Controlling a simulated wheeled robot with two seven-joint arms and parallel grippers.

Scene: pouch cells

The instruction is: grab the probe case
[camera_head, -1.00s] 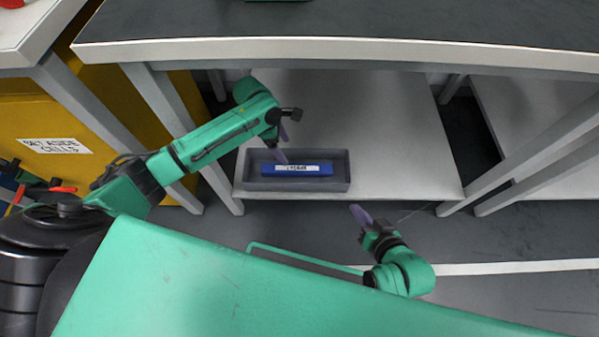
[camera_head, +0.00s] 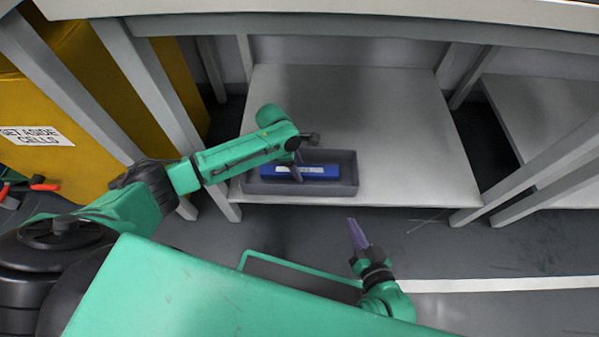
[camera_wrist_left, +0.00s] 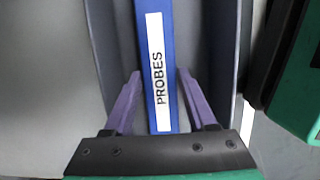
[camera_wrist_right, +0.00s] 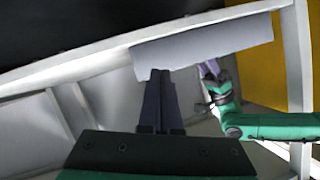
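The probe case (camera_head: 318,171) is a long blue box with a white label, lying in a grey open tray (camera_head: 349,176) on the lower shelf. In the left wrist view the label on the case (camera_wrist_left: 157,90) reads PROBES. My left gripper (camera_head: 297,172) is over the tray. In its wrist view the purple fingers (camera_wrist_left: 155,80) are open, one on each side of the case, with gaps between them and it. My right gripper (camera_head: 352,226) is away from the case, in front of the shelf. Its fingers (camera_wrist_right: 160,78) are together with nothing between them.
The lower shelf (camera_head: 400,130) is bare around the tray. The table top (camera_head: 400,22) overhangs it, with table legs (camera_head: 150,90) at the sides. A yellow bin (camera_head: 60,110) labelled SET ASIDE CELLS stands at the left.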

